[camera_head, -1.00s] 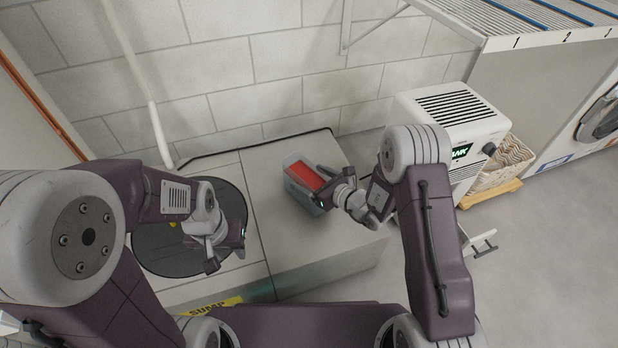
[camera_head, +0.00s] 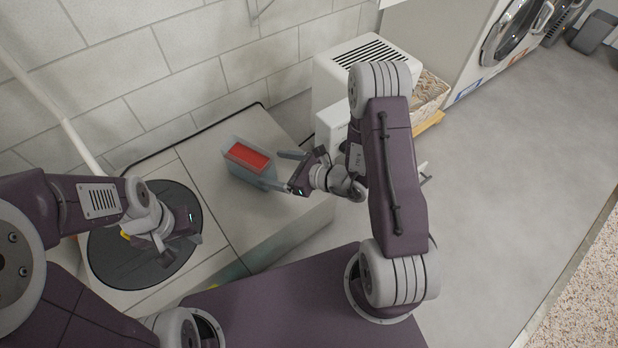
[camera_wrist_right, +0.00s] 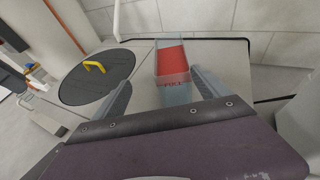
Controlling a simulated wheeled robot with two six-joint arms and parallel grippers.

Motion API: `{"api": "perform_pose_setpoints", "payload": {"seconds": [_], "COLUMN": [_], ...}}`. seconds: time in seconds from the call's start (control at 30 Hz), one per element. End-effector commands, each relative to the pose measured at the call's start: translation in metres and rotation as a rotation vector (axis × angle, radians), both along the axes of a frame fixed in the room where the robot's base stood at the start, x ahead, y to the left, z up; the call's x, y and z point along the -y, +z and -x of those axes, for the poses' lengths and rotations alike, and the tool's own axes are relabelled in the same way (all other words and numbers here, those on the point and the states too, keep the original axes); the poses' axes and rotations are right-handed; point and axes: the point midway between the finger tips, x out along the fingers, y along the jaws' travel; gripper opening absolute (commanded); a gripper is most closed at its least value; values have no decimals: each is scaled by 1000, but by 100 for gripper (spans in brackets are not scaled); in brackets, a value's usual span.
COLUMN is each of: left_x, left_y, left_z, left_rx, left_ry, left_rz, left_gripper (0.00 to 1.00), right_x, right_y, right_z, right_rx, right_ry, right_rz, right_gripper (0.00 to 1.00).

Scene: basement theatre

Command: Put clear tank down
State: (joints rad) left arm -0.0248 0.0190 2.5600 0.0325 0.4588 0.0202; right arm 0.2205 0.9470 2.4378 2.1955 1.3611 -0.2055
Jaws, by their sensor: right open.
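The clear tank (camera_head: 237,172), with a red block or insert in its top, stands upright on the pale cabinet top near its right part. It also shows in the right wrist view (camera_wrist_right: 174,92), with lettering on its front. My right gripper (camera_head: 281,171) is open just to the right of the tank. In the right wrist view its two fingers (camera_wrist_right: 165,91) point to either side of the tank, with gaps between. My left gripper (camera_head: 182,238) hangs over the round dark lid at the left; whether its jaws are open is unclear.
The round dark lid (camera_head: 120,245) with a yellow handle (camera_wrist_right: 94,66) is set in the cabinet top (camera_head: 205,155). A block wall (camera_head: 190,60) runs behind. A white appliance (camera_head: 330,80) and a patterned basket (camera_head: 428,92) stand to the right. Open floor lies further right.

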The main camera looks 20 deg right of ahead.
Motion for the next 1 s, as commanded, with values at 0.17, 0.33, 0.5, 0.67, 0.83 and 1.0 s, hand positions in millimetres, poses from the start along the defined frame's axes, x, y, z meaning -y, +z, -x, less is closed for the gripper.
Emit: {"api": "perform_pose_setpoints", "payload": {"seconds": [0.17, 0.33, 0.5, 0.67, 0.83, 1.0], "left_x": [0, 0, 0, 0, 0, 0], "left_y": [0, 0, 0, 0, 0, 0], "left_z": [0, 0, 0, 0, 0, 0], "left_rx": [0, 0, 0, 0, 0, 0], "left_ry": [0, 0, 0, 0, 0, 0], "left_rz": [0, 0, 0, 0, 0, 0], "left_gripper": [36, 36, 36, 36, 36, 36], "right_x": [-65, -22, 66, 101, 106, 105], "right_y": [37, 27, 23, 39, 43, 43], "right_z": [96, 201, 193, 160, 152, 152], "right_rx": [55, 199, 429, 585, 619, 614], "right_ry": [601, 1290, 1724, 1879, 1909, 1910], "right_rz": [133, 581, 1134, 1443, 1503, 1498], "right_gripper": [85, 85, 85, 85, 85, 89]}}
